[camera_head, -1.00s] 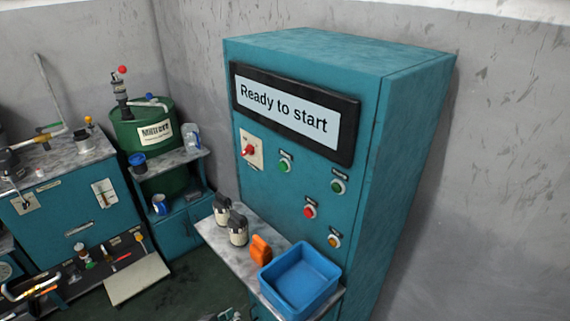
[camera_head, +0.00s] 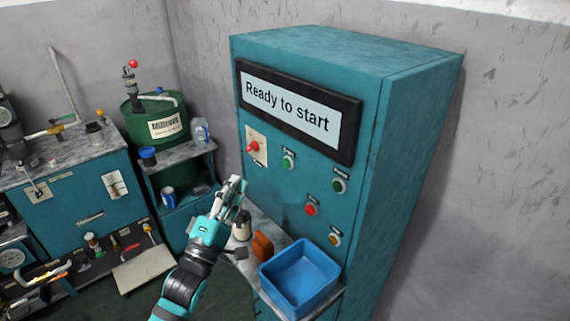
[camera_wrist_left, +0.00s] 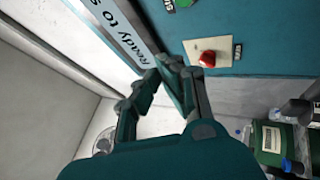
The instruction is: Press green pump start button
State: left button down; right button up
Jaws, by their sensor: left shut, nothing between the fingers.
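The teal control cabinet (camera_head: 290,185) carries a display (camera_head: 288,108) reading "Ready to start". Two green buttons show on its front, one left (camera_head: 288,162) and one right (camera_head: 339,186); their labels are too small to read. A red button (camera_head: 312,209) and an amber button (camera_head: 334,239) sit lower. My left gripper (camera_head: 236,184) is shut and empty, left of the buttons and apart from them. In the left wrist view its fingers (camera_wrist_left: 160,82) point toward the cabinet, with a green button (camera_wrist_left: 183,3) cut off at the top edge. My right gripper is out of view.
A red rotary switch (camera_head: 253,147) is left of the green buttons and also shows in the wrist view (camera_wrist_left: 207,58). Below stand a blue bin (camera_head: 300,277), an orange container (camera_head: 262,246) and a canister (camera_head: 242,228). A green barrel (camera_head: 155,128) stands at the left.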

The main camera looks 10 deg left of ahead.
aim_at(286, 163)
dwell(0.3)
pick_arm(q)
jog(key=w+d+b, duration=0.2)
jog(key=w+d, duration=0.3)
jog(key=w, duration=0.2)
jog(key=shift+d, duration=0.2)
dwell(1.5)
jog(key=shift+w+d, duration=0.3)
jog(key=shift+w, duration=0.05)
jog(key=shift+w+d, duration=0.2)
jog(key=shift+w, duration=0.05)
dwell(0.7)
jog(key=shift+s+a, duration=0.5)
jog(key=shift+s, duration=0.15)
